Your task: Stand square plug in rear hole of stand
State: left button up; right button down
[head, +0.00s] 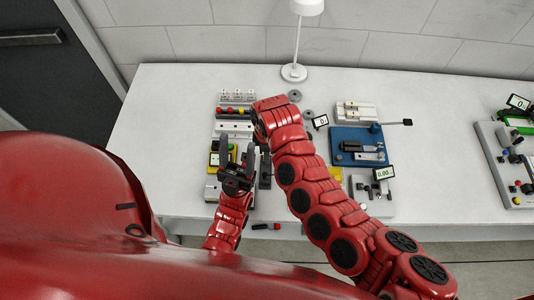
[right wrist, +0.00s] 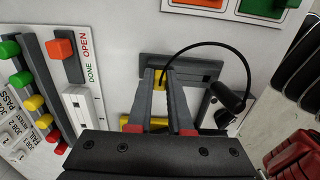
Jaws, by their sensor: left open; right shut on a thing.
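My right gripper (right wrist: 160,78) is shut, pointing down at the bench. A small yellow piece (right wrist: 160,85) shows between its fingertips, apparently the square plug. Just past the tips lies a long dark grey block (right wrist: 205,69) with a darker recess, which may be the stand; I cannot tell its rear hole, nor whether the plug touches it. In the head view the dark block (head: 265,172) stands beside the grippers, and my right arm hides most of the right gripper. My left gripper (head: 237,160) is open and empty, low over the bench near the block.
A black handle (right wrist: 228,97) with a curved cable is close beside the right fingers. Coloured knobs (head: 236,110) are behind, a yellow-framed meter (head: 214,160) left. A blue fixture (head: 350,140) stands right.

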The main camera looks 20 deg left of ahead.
dwell(0.3)
jog(key=c, duration=0.8)
grip_release()
jog(key=shift+o, duration=0.2)
notch_tip(320, 180, up, 9)
jog(key=b, duration=0.3)
jog(key=shift+w+r, duration=0.1)
jog(key=shift+r, duration=0.05)
notch_tip(320, 180, up, 8)
jog(key=p, duration=0.7)
jog(key=shift+p, duration=0.3)
